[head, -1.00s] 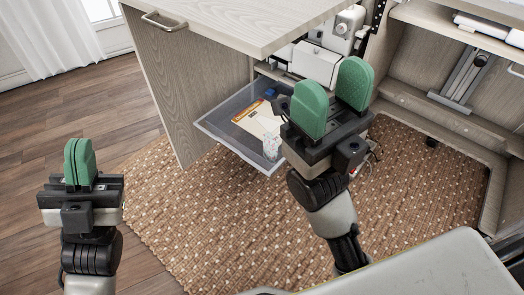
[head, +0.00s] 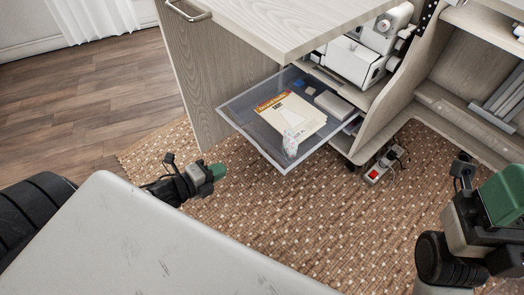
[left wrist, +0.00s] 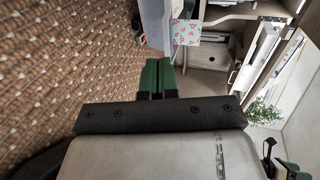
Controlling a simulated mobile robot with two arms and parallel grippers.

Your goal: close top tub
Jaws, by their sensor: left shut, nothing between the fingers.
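The top tub (head: 262,152), a clear grey tray, is pulled out of the cabinet under the wooden top. My left gripper (head: 212,171) is low over the rug, to the left of the tub's front corner and apart from it. Its green fingers are together and empty in the left wrist view (left wrist: 157,76), where part of the tub (left wrist: 154,24) shows above them. My right gripper (head: 506,192) is at the right edge, away from the tub. It is partly cut off, so its opening is unclear.
A pattern envelope (head: 290,117), a patterned pouch (head: 290,142) and small boxes lie in the tub. The cabinet door (head: 195,75) stands left of it. A power strip (head: 382,165) lies on the rug to the right. The rug (head: 240,215) before the tub is mostly clear.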

